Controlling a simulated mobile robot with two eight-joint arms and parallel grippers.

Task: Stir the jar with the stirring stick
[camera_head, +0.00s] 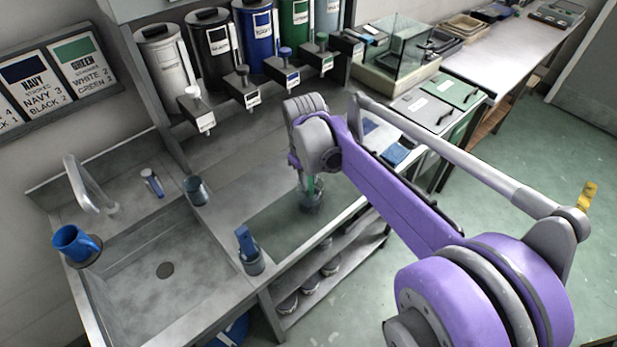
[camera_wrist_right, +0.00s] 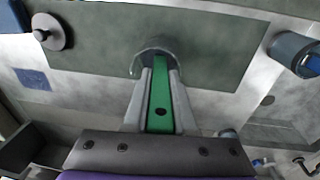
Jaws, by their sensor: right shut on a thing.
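The clear grey jar (camera_head: 312,203) stands on the dark mat (camera_head: 268,228) on the counter. The green stirring stick (camera_head: 310,184) is upright, with its lower end in the jar. My right gripper (camera_head: 304,182) is above the jar, pointing down. In the right wrist view the gripper (camera_wrist_right: 157,88) is shut on the green stick (camera_wrist_right: 160,105), whose far end reaches into the jar (camera_wrist_right: 152,52). The jar's contents are hidden. My left gripper is not in view.
A holder with a blue piece (camera_head: 251,262) stands at the mat's front left. Another cup (camera_head: 196,190) stands by the sink (camera_head: 170,250). Dispensers with taps (camera_head: 242,88) line the back. The wrist view shows a round knobbed disc (camera_wrist_right: 52,32) and a blue square (camera_wrist_right: 33,79).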

